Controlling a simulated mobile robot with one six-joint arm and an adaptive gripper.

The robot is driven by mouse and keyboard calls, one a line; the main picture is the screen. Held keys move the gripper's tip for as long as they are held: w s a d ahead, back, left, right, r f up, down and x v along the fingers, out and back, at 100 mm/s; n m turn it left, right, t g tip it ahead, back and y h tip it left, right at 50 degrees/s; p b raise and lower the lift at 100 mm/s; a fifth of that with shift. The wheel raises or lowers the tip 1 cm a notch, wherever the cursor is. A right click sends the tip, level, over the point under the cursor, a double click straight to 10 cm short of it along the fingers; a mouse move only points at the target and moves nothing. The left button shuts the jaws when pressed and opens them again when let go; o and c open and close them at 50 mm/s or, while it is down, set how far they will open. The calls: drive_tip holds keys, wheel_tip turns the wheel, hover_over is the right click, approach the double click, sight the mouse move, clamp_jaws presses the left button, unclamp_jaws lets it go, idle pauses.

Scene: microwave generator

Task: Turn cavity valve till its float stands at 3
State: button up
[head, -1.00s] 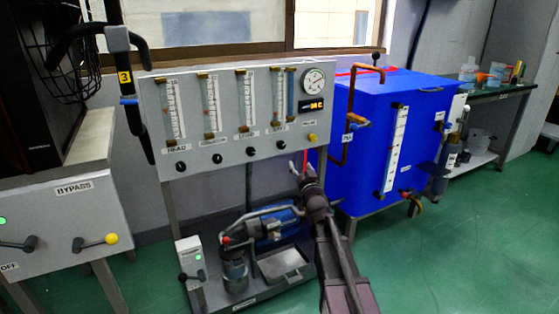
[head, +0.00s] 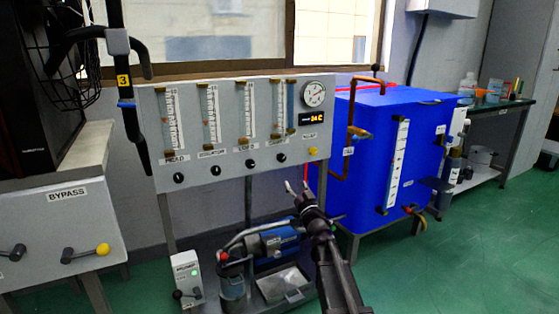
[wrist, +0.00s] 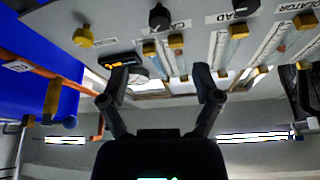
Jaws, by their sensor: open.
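The cavity valve is a black knob (head: 281,158), the rightmost of the black knobs under the gauge tubes on the grey panel (head: 225,170). It also shows in the upside-down wrist view as a black knob (wrist: 158,17) by a label starting "CA". Its clear flow tube (head: 278,108) stands above it; the float's reading is too small to tell. My gripper (head: 297,187) is open and empty, below and slightly right of the knob in the head view. In the wrist view its fingers (wrist: 163,75) are spread, apart from the knob.
A yellow knob (head: 312,151) sits right of the cavity valve, below a temperature display (head: 311,118) and round gauge (head: 314,93). A blue tank (head: 367,150) with copper piping (head: 352,100) stands to the right. A blue pump (head: 275,240) is below the panel.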

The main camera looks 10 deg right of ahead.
sight(282, 161)
drive_tip(key=p+x, duration=0.5)
drive_tip(key=x, duration=0.8)
drive_tip(key=shift+w+r, duration=0.15)
drive_tip(key=shift+w, duration=0.05)
clamp_jaws()
